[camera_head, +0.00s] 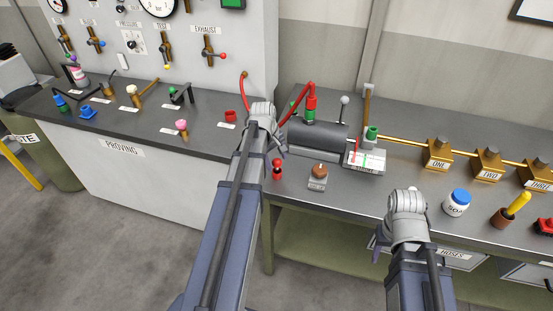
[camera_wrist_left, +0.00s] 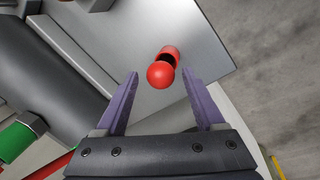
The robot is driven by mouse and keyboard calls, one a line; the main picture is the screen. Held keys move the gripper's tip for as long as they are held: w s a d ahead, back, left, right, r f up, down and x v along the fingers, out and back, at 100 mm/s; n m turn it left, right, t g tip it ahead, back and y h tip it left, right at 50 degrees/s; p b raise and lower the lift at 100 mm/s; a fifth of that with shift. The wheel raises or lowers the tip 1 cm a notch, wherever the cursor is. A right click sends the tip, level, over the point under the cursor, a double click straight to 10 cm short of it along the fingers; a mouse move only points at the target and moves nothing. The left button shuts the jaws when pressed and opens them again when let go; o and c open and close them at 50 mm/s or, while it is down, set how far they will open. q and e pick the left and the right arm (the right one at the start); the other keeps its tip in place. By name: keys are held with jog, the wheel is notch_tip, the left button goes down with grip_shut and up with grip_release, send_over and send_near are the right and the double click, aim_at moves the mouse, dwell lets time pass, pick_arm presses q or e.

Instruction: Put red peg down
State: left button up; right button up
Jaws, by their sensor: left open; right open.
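The red peg (camera_head: 277,169), with a round head, stands on the grey bench top near its front edge, in front of the dark cylinder. In the left wrist view the red peg (camera_wrist_left: 161,73) shows just past and between the two purple fingertips, with a gap on each side. My left gripper (camera_wrist_left: 158,78) is open and empty. In the head view the left gripper (camera_head: 277,148) is just behind the peg, its fingers partly hidden by the wrist. My right gripper (camera_head: 404,240) is open and empty, at the bench's front edge.
A small stand with a brown knob (camera_head: 319,171) is right of the peg. The dark cylinder (camera_head: 318,137) with a red hose lies behind. A white jar with blue lid (camera_head: 457,202) and brass blocks (camera_head: 438,154) are further right. A red cup (camera_head: 230,116) is on the left bench.

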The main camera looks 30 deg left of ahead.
pick_arm(q)
jog(key=d+p+v, duration=0.1)
jog(key=p+v, duration=0.8)
jog(key=v, duration=0.1)
jog(key=shift+a+r+p, duration=0.3)
jog(key=shift+a, duration=0.15)
jog(key=shift+s+d, duration=0.1)
jog(key=s+d+m, duration=0.4)
jog(key=d+m, duration=0.1)
jog(key=d, duration=0.5)
jog(key=s+d+m+g+y, duration=0.1)
jog(key=s+d+m, duration=0.4)
jog(key=d, duration=0.6)
jog(key=s+d+m+g+y, duration=0.1)
jog(key=s+d+m, duration=0.4)
jog(key=d, duration=0.5)
jog(key=shift+d+m, duration=0.2)
jog(key=shift+m, duration=0.9)
jog(key=shift+s+f, duration=0.1)
jog(key=shift+f, duration=0.1)
